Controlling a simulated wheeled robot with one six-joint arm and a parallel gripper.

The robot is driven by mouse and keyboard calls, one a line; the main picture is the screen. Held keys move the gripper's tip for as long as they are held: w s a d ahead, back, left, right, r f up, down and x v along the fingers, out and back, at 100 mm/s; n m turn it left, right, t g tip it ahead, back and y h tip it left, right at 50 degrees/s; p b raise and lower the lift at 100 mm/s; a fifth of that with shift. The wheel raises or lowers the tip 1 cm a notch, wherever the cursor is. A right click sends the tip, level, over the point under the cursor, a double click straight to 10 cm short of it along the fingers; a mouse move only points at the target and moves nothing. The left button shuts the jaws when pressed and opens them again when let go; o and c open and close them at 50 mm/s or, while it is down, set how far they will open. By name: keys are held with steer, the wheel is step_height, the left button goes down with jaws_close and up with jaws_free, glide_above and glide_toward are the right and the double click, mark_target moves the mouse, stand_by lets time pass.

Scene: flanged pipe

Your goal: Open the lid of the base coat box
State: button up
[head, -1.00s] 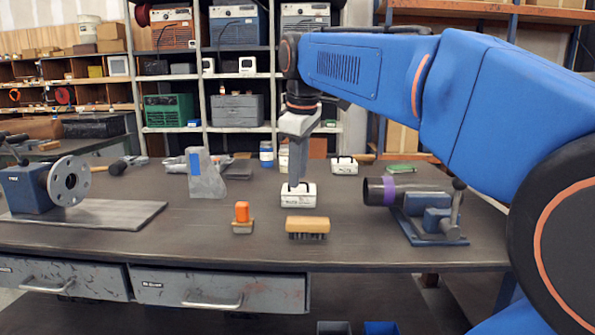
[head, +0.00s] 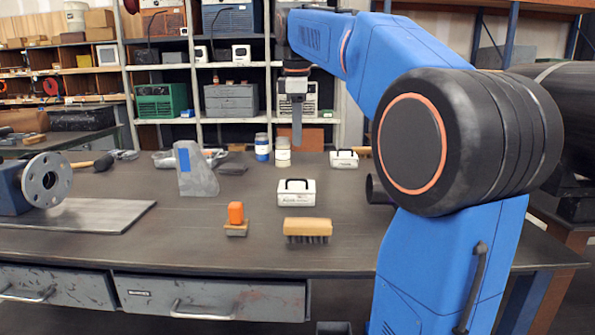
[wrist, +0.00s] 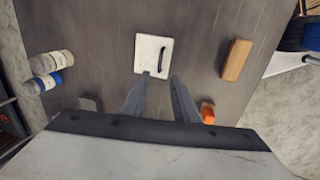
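A small white box (head: 297,198) with a black handle on top stands mid-table, with its lid down. The print on both is too small to read, so I cannot tell which is the base coat box. My gripper (head: 297,145) hangs pointing down, well above the table and clear of the nearer box. In the wrist view its two fingers (wrist: 160,80) are apart with nothing between them. The nearer box's lid (wrist: 150,52) and handle show just beyond the fingertips.
A wooden brush (head: 307,227) and an orange-handled tool (head: 236,220) lie in front of the nearer box. Two jars (head: 283,152) stand behind it. A grey bracket (head: 196,170) is to the left, and a flanged part (head: 46,180) is at far left.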

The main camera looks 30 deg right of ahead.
glide_above(297, 190)
step_height(297, 190, down, 12)
steer(key=shift+d+r, duration=0.1)
steer(key=shift+c, duration=0.5)
jaws_close()
stand_by(1.1)
